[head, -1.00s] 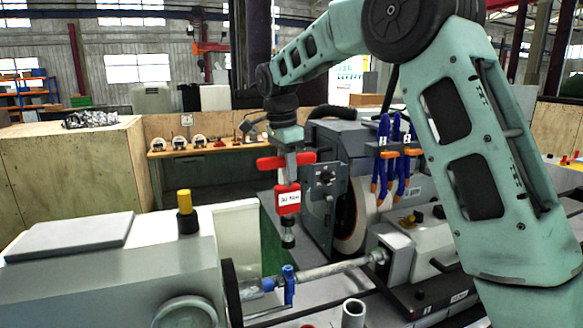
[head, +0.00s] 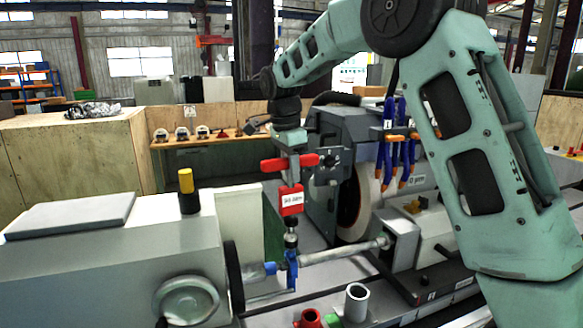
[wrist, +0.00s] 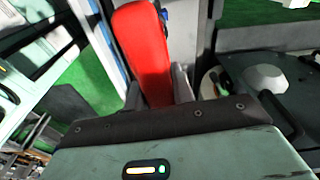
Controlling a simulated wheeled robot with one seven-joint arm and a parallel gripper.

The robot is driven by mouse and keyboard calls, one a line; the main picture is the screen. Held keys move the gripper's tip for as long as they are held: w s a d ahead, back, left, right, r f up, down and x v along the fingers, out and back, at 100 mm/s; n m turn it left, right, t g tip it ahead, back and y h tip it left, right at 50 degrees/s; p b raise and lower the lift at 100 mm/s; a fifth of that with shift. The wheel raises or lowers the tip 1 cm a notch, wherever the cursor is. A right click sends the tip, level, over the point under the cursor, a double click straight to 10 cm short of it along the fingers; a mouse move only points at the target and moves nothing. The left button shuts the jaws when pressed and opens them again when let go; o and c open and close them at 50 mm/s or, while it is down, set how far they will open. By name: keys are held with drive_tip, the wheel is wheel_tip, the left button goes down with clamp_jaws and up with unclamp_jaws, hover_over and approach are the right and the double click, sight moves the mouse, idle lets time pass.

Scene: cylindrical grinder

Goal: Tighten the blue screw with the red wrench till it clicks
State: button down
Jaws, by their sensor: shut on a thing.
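The red wrench (head: 292,200) hangs upright below my gripper (head: 290,163), which is shut on its red crossbar handle. A white label shows on its red body, and its dark socket end points down. The blue screw (head: 291,268) stands on the blue clamp around the left end of the grey shaft. The wrench's tip is right above the screw's top and seems to touch it; I cannot tell whether it is seated. In the wrist view, part of the red wrench (wrist: 146,50) fills the upper middle, and its tip and the screw are hidden.
The grinding wheel (head: 349,205) is close behind the shaft. The grey headstock with a handwheel (head: 187,302) stands at left, with a yellow-topped knob (head: 187,185) on it. A grey hollow cylinder (head: 356,303) and a red one (head: 311,319) stand in front. Blue hoses (head: 390,150) hang at right.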

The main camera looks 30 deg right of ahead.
sight(292, 187)
drive_tip(key=shift+f+b, duration=1.05)
drive_tip(key=shift+f, duration=0.8)
idle(1.0)
drive_tip(key=shift+s+f+m+p, duration=0.15)
drive_tip(key=shift+m+p, duration=0.35)
drive_tip(key=shift+m, duration=1.1)
drive_tip(key=shift+f+m+g+p, duration=0.15)
drive_tip(key=shift+m+g+p, duration=0.25)
drive_tip(key=shift+m+p, duration=1.05)
drive_tip(key=shift+s+m+b, duration=0.1)
drive_tip(key=shift+m+b, duration=0.35)
drive_tip(key=shift+m, duration=0.3)
drive_tip(key=shift+m+y+p, duration=0.4)
drive_tip(key=shift+m+p, duration=0.8)
drive_tip(key=shift+m, duration=0.9)
drive_tip(key=shift+a+m+g+p, duration=0.1)
drive_tip(key=shift+m+g+p, duration=0.2)
drive_tip(key=shift+m+p, duration=0.85)
drive_tip(key=shift+b, duration=0.3)
drive_tip(key=shift+n, duration=0.25)
